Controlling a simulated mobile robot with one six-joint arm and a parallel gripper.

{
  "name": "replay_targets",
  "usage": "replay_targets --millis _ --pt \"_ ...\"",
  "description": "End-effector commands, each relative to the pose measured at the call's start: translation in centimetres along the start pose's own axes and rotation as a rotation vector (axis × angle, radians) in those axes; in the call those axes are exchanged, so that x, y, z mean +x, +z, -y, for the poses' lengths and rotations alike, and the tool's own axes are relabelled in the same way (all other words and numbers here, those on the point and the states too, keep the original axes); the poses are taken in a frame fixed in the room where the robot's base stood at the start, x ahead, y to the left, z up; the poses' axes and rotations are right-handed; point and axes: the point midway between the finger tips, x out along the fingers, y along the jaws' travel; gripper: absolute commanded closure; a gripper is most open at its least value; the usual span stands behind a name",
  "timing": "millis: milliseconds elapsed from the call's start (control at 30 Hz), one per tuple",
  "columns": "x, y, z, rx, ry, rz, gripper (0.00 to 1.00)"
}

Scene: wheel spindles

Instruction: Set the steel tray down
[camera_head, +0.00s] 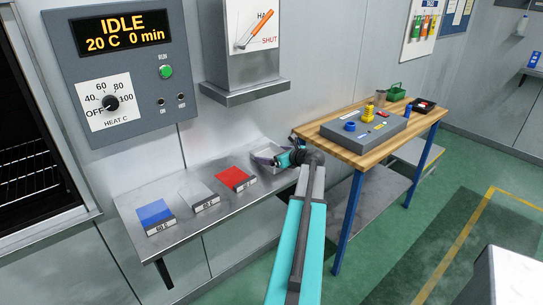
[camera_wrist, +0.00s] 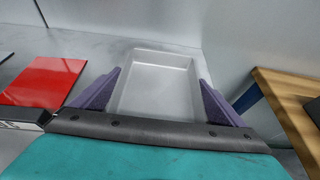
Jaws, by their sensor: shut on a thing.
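The steel tray (camera_wrist: 156,53) is a shallow, empty, light grey box in the wrist view, between the two purple fingers of my gripper (camera_wrist: 157,92). The fingers are shut on its left and right sides. The near end of the tray is hidden behind the gripper body. In the head view the tray (camera_head: 262,158) is at the right end of the steel shelf (camera_head: 193,225), partly hidden by my gripper (camera_head: 274,159). I cannot tell whether its base touches the shelf or is slightly above it.
A wooden table (camera_head: 348,157) with a grey board stands close on the right. The wall is behind the shelf.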

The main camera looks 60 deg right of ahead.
Motion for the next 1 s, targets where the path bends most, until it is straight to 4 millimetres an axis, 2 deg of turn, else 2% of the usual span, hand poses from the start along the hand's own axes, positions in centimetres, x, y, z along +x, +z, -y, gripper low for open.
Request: replay_targets --millis 33,67,100,433,567,767,1000 --pt "0.1 -0.1 0.0 0.0 0.0 0.001 0.32" --pt "0.0 -0.1 0.0 0.0 0.0 0.0 0.01" --pt "0.0 -0.1 0.0 0.0 0.0 0.0 0.0" --pt "-0.1 0.3 0.0 0.0 0.0 0.0 0.0" --pt "-0.9 0.1 0.0 0.0 -0.001 0.001 0.0" --pt "-3.1 0.0 -0.1 0.001 -0.002 0.001 0.0" --pt "-6.9 0.0 -0.1 0.0 -0.002 0.001 0.0"
